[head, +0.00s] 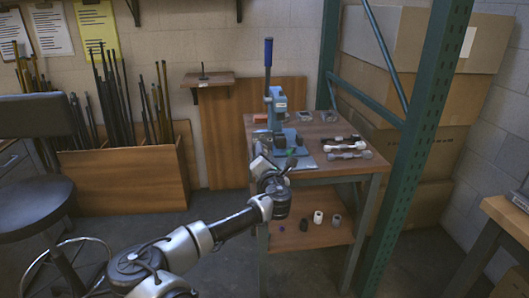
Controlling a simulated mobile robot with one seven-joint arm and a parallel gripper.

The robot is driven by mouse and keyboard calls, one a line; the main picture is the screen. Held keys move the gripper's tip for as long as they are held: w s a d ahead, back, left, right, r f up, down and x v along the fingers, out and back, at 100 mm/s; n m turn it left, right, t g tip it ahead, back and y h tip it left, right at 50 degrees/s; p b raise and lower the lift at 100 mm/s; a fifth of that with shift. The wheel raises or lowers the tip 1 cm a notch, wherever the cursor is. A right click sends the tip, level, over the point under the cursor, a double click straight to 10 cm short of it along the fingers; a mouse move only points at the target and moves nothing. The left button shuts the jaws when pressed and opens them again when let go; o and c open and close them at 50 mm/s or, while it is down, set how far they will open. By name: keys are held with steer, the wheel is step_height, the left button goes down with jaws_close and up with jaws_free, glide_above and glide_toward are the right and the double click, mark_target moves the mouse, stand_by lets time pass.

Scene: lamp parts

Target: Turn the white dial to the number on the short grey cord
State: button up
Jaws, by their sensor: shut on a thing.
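My gripper (288,164) is at the front left of the wooden work table, close to the base of the blue hand press (277,110). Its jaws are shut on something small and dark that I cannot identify. Several short bar-like pieces lie on the table to the right: a dark one (343,138), a white one (339,147) and a grey one (350,155). I cannot tell which are cords, and no number is readable. A white cylinder (318,217) stands on the lower shelf; whether it is the white dial is unclear.
A grey cylinder (336,220) and small dark and purple pieces share the lower shelf (290,238). Clear containers (328,116) stand at the table's back. A green steel upright (415,140) and cardboard boxes (470,95) bound the right; a stool (30,205) stands left.

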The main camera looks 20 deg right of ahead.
steer(key=m+p, duration=0.1)
steer(key=m, duration=0.3)
steer(key=shift+d+r, duration=0.1)
steer(key=shift+m+p, duration=0.45)
steer(key=shift+m, duration=1.65)
steer(key=shift+f, duration=0.2)
steer(key=o, duration=1)
steer(key=shift+o, duration=0.2)
steer(key=p+v, duration=0.1)
steer(key=v, duration=1.6)
steer(key=shift+s+p, duration=0.25)
steer(key=shift+p, duration=0.15)
steer(key=shift+r+m, duration=0.1)
steer(key=shift+m, duration=0.2)
